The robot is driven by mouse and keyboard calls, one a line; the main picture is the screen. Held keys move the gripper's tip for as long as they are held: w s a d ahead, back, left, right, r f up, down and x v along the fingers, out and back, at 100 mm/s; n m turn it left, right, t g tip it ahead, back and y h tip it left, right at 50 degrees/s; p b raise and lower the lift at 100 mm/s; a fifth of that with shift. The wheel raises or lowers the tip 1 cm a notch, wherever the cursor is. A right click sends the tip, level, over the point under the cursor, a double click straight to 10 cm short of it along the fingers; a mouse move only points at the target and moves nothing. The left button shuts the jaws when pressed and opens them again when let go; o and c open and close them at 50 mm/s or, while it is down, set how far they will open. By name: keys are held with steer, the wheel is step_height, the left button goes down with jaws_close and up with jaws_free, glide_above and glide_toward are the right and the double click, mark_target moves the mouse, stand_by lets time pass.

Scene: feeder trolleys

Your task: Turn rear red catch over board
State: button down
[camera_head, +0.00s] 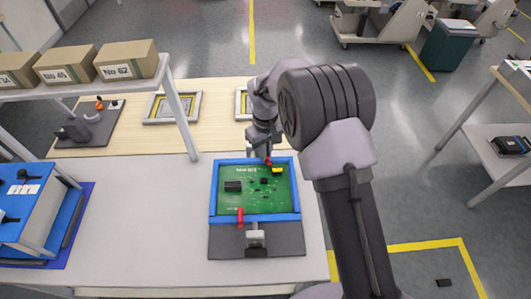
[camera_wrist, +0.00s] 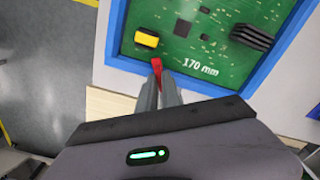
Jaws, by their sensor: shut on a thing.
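The green board (camera_head: 240,200) lies in a blue frame (camera_head: 213,203) on the bench. The rear red catch (camera_head: 268,159) sits at the far rail; in the wrist view the red catch (camera_wrist: 157,66) lies across the blue rail, its tip close to the green board's edge (camera_wrist: 185,73). How far it reaches over the board is unclear. My gripper (camera_head: 266,152) points down at it, and in the wrist view its fingers (camera_wrist: 159,84) are shut on the catch, hiding its lower part. The front red catch (camera_head: 240,217) stands at the near rail, its tip reaching the board.
A grey clamp (camera_head: 256,238) stands on the dark plate (camera_head: 285,240) in front of the frame. A blue unit (camera_head: 30,205) stands at left, and a shelf with boxes (camera_head: 125,60) above it. Yellow-grey trays (camera_head: 172,107) lie behind. The white bench between is clear.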

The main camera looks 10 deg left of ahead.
steer(key=m+b, duration=0.1)
steer(key=m, duration=0.5)
stand_by(0.7)
steer(key=c, duration=1.5)
jaws_free()
steer(key=shift+c, duration=0.2)
steer(key=shift+r, duration=0.1)
step_height(320, 180, up, 17)
steer(key=p, duration=0.3)
steer(key=shift+r, duration=0.15)
